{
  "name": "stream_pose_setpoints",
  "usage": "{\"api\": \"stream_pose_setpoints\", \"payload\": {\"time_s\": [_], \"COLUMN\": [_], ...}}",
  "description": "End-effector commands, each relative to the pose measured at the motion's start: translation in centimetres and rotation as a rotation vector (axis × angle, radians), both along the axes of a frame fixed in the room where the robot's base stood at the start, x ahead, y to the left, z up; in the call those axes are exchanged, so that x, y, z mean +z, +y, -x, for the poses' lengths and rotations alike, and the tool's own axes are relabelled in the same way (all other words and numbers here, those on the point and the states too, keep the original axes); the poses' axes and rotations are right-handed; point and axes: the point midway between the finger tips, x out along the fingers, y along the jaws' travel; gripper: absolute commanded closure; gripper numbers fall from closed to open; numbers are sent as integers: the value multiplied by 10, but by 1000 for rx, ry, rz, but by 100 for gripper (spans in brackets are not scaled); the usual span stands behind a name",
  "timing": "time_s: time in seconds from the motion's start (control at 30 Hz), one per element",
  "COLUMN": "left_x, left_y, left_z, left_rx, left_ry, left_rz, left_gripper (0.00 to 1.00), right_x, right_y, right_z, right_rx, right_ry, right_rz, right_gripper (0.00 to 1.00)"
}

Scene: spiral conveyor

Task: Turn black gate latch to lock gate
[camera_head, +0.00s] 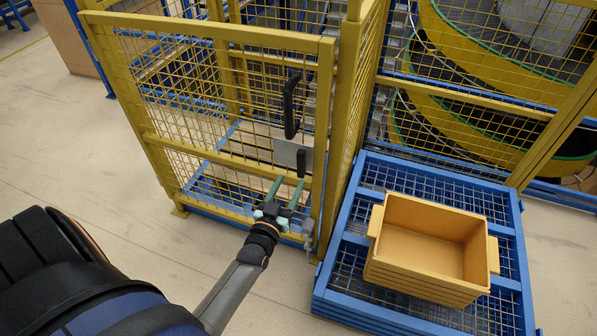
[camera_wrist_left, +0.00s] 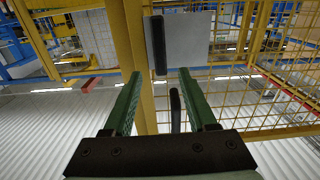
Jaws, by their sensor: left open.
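The yellow mesh gate (camera_head: 205,90) stands upright in the head view. Its black latch (camera_head: 301,163) is a short upright bar at the edge of a grey plate (camera_head: 284,152). The latch also shows upright in the left wrist view (camera_wrist_left: 158,45), beyond my fingertips. A longer black handle (camera_head: 291,105) is above the latch on the gate; it also shows in the left wrist view (camera_wrist_left: 175,110). My left gripper (camera_head: 288,182), with green fingers, is open and empty, just below the latch and apart from it. My right gripper is not in view.
Yellow crates (camera_head: 425,245) are stacked on a blue mesh platform (camera_head: 346,270) right of the gate. A yellow mesh fence (camera_head: 480,88) stands behind them, before the spiral conveyor (camera_head: 435,40). The floor (camera_head: 60,150) left of the gate is clear.

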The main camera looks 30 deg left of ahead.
Motion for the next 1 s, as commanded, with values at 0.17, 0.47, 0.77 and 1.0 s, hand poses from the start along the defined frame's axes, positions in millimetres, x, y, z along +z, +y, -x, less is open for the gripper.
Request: {"api": "stream_pose_setpoints", "payload": {"time_s": [0.17,0.47,0.77,1.0], "left_x": [-4,-2,0,0], "left_y": [9,17,17,17], "left_z": [-38,-70,-73,-72], "left_rx": [0,-1,-1,-1], "left_ry": [-5,0,2,2], "left_rz": [0,0,-1,-1], "left_gripper": [43,43,43,66], "right_x": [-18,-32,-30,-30], "right_y": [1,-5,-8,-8], "right_z": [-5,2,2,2], "right_rx": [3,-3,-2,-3], "right_ry": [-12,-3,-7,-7], "right_rz": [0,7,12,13], "right_gripper": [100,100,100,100]}}
